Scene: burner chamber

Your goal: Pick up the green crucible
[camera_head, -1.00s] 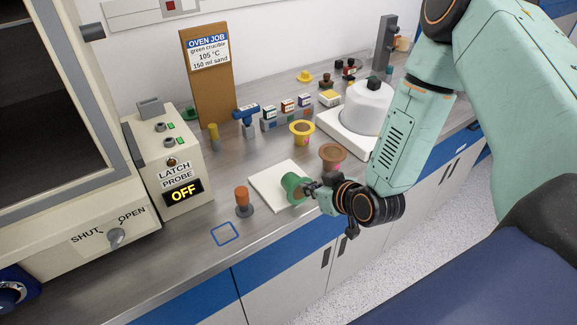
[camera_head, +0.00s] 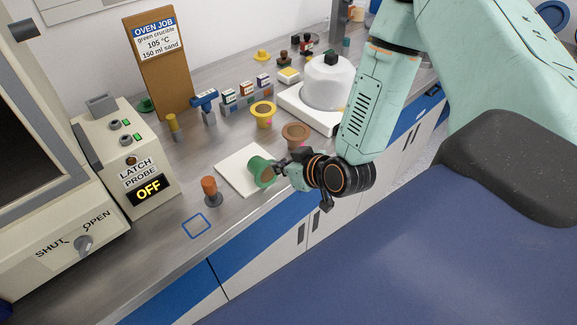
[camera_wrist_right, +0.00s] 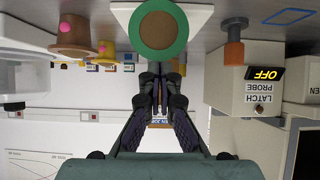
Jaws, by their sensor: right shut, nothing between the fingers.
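The green crucible (camera_head: 258,171) lies tipped on its side on a white square mat (camera_head: 233,167), its mouth turned toward my right gripper. In the right wrist view, which is upside down, I look at the green rim of the crucible (camera_wrist_right: 179,48) and its brown inside. My right gripper (camera_head: 279,171) is shut and empty, with its fingertips close to the crucible's mouth. Its fingers also show shut in the right wrist view (camera_wrist_right: 160,80). I cannot tell whether they touch the rim. My left gripper is not in view.
A brown crucible (camera_head: 296,134) and a yellow one (camera_head: 263,115) stand behind the mat. An orange-topped post (camera_head: 210,188) stands to its left, near a blue square outline (camera_head: 196,226). The latch probe box (camera_head: 138,160) and a white domed device (camera_head: 327,85) flank the area.

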